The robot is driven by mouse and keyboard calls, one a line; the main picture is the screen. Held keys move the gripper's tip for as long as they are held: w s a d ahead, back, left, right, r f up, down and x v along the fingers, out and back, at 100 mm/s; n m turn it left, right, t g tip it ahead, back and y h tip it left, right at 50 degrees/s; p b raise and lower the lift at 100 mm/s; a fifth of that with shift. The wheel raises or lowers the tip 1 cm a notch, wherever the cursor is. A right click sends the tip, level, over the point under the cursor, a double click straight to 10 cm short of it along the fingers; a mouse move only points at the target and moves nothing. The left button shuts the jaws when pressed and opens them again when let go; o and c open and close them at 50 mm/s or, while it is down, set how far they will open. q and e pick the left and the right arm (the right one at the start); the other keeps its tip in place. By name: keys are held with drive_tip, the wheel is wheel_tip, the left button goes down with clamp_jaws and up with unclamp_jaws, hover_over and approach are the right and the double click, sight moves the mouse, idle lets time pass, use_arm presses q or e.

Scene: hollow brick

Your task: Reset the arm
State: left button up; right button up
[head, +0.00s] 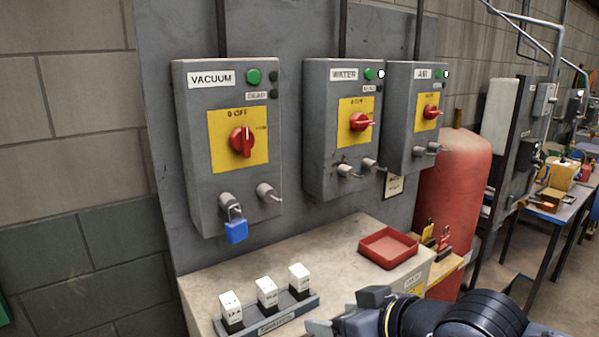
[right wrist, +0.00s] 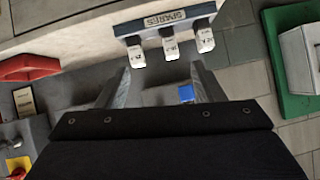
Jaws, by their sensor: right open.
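My right gripper (head: 345,313) is at the lower edge of the head view, in front of the bench. Its two fingers stand apart with nothing between them, as the right wrist view (right wrist: 157,88) also shows. Three grey switch boxes hang on the panel: VACUUM (head: 198,130), WATER (head: 320,150) and AIR (head: 400,130). A blue padlock (head: 236,231) hangs from the VACUUM box's left hasp; it also shows in the right wrist view (right wrist: 186,93). The VACUUM red knob (head: 242,142) points up; the WATER knob (head: 361,121) and AIR knob (head: 432,112) point right. My left gripper is out of view.
A rack (head: 290,317) holding three white-topped spares stands at the bench (head: 330,245) front. A red tray (head: 388,248) sits at the bench's right, looking empty. A red tank (head: 455,180) is behind. The bench middle is clear.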

drive_tip(key=s+d+f+m+g+h, duration=0.3)
drive_tip(key=s+d+f+m, duration=0.4)
drive_tip(key=s+d+f, duration=0.7)
drive_tip(key=shift+s+d+f+m, duration=0.15)
drive_tip(key=shift+d+f+m, duration=0.2)
drive_tip(key=shift+f, duration=0.1)
